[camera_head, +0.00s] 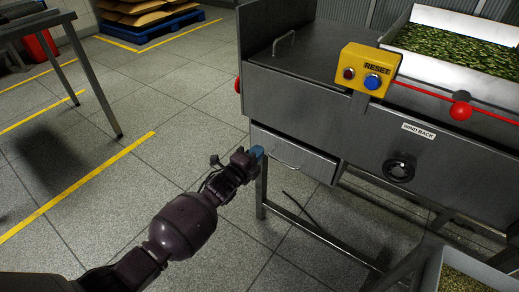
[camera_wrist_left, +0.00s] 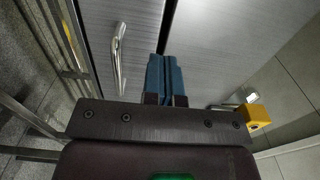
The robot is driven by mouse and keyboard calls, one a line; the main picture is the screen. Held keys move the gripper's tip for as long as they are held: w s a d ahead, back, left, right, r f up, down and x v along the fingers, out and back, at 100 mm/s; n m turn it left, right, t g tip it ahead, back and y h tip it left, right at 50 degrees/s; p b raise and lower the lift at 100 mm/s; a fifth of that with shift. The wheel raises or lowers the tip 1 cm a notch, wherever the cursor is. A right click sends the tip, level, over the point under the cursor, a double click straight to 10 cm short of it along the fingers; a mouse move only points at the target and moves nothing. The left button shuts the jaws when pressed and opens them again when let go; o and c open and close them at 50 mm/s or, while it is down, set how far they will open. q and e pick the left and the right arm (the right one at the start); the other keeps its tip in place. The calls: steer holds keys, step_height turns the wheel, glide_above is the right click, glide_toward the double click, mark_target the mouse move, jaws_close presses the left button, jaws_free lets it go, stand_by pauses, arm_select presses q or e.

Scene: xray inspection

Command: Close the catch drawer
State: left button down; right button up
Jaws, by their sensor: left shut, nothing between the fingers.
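The catch drawer (camera_head: 312,163) is a grey metal drawer low on the front of the machine, with a thin bar handle (camera_head: 285,164). Its front seems to stand slightly out from the body; how far is hard to tell. My left gripper (camera_head: 258,152) has blue fingers, shut and empty, at the drawer's left end. In the left wrist view the shut fingers (camera_wrist_left: 166,78) point at the metal front, with the drawer handle (camera_wrist_left: 119,58) to their left. I cannot tell whether the fingertips touch the drawer. My right gripper is not in view.
Above the drawer are a yellow reset box (camera_head: 369,71), a black knob (camera_head: 398,170) and a red cord with a red ball (camera_head: 460,111). A machine leg (camera_head: 262,188) stands below the gripper. A bin (camera_head: 462,275) is at lower right. The floor at left is mostly clear.

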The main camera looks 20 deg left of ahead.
arm_select(q)
steer(key=p+v, duration=0.2)
steer(key=v, duration=0.5)
steer(key=shift+s+a, duration=0.25)
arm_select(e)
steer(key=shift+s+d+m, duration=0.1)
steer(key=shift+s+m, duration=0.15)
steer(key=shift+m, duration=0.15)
arm_select(q)
steer(key=shift+f, duration=0.15)
